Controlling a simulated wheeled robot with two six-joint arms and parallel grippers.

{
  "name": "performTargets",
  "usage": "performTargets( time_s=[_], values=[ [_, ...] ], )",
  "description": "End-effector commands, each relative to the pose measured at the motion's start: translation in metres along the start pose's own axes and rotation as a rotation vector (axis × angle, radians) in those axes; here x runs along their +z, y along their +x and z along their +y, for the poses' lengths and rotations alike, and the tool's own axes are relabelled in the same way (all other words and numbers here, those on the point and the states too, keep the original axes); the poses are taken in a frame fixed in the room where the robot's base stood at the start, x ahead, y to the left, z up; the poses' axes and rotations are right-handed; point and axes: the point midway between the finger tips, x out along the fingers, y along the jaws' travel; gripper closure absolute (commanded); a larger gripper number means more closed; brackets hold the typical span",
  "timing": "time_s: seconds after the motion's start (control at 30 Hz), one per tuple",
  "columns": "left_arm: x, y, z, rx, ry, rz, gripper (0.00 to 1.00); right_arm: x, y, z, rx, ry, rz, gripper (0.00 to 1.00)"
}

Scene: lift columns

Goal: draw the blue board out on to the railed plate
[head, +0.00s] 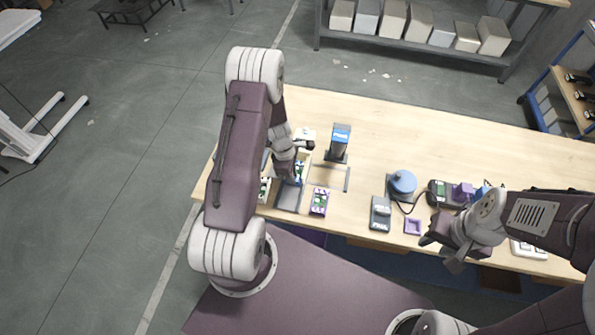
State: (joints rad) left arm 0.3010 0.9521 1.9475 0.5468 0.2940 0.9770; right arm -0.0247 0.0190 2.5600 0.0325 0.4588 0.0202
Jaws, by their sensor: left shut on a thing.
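My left gripper (298,162) reaches down at the left part of the table. It is shut on the blue board (299,172), of which only a small blue piece shows beneath the fingers. The grey railed plate (288,198) lies just in front of the board, nearer to me. My arm and gripper hide much of the board and what is behind it. My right gripper (440,254) hangs at the table's front edge on the right, with its fingers apart and nothing seen between them.
A purple-and-white board (319,202) lies right of the plate. A stand with a blue display (341,138) is behind it. A blue round device (403,182), a grey meter (381,213) and a purple square tray (413,226) lie farther right. The table's back middle is clear.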

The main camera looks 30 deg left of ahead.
Motion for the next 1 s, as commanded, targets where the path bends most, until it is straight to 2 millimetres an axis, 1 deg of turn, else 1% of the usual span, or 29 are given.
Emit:
performTargets(
  time_s=[1.0],
  values=[
    [-0.001, 0.002, -0.045, 0.002, -0.001, 0.001, 1.0, 0.004, 0.04, 0.001, 0.0, 0.0, 0.0, 0.64]
  ],
)
